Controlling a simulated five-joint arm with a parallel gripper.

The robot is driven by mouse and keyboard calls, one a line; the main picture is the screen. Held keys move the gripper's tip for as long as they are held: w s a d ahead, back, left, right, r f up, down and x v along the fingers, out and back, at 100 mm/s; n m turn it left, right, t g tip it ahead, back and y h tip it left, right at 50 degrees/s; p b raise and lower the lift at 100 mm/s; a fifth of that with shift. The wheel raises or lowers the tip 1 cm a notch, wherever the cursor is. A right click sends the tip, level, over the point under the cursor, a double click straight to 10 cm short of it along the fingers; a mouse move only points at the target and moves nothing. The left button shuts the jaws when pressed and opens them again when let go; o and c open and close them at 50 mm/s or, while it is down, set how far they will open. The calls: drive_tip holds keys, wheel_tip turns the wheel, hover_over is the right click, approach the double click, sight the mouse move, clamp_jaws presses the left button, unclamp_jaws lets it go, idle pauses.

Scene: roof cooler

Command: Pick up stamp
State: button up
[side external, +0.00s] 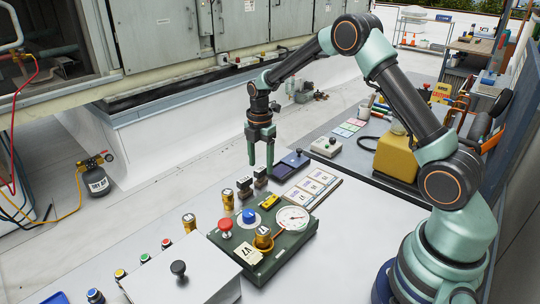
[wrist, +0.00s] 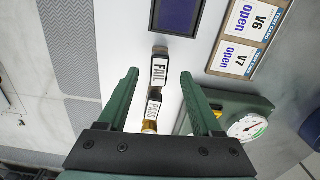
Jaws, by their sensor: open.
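Two small dark stamps stand on the light bench top. The FAIL stamp (side external: 261,177) is the one nearer the dark blue pad. The PASS stamp (side external: 244,187) is beside it, nearer the brass cylinders. In the wrist view the FAIL label (wrist: 159,72) lies between my fingertips in the picture, and the PASS label (wrist: 154,105) is lower between the fingers. My gripper (side external: 260,166) points down just above and behind the FAIL stamp. In the wrist view my gripper (wrist: 159,75) is open with nothing held. The exact gap to the stamps is hard to tell.
A dark blue pad (side external: 290,165) and an open-labelled card board (side external: 310,188) lie close by. A green gauge box (side external: 262,250) with buttons stands in front. Brass cylinders (side external: 228,200) stand near the stamps. A yellow jug (side external: 397,150) stands at right.

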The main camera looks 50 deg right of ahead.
sight(261, 168)
wheel_tip(261, 168, down, 5)
drive_tip(key=shift+f, duration=0.1)
clamp_jaws()
idle(0.3)
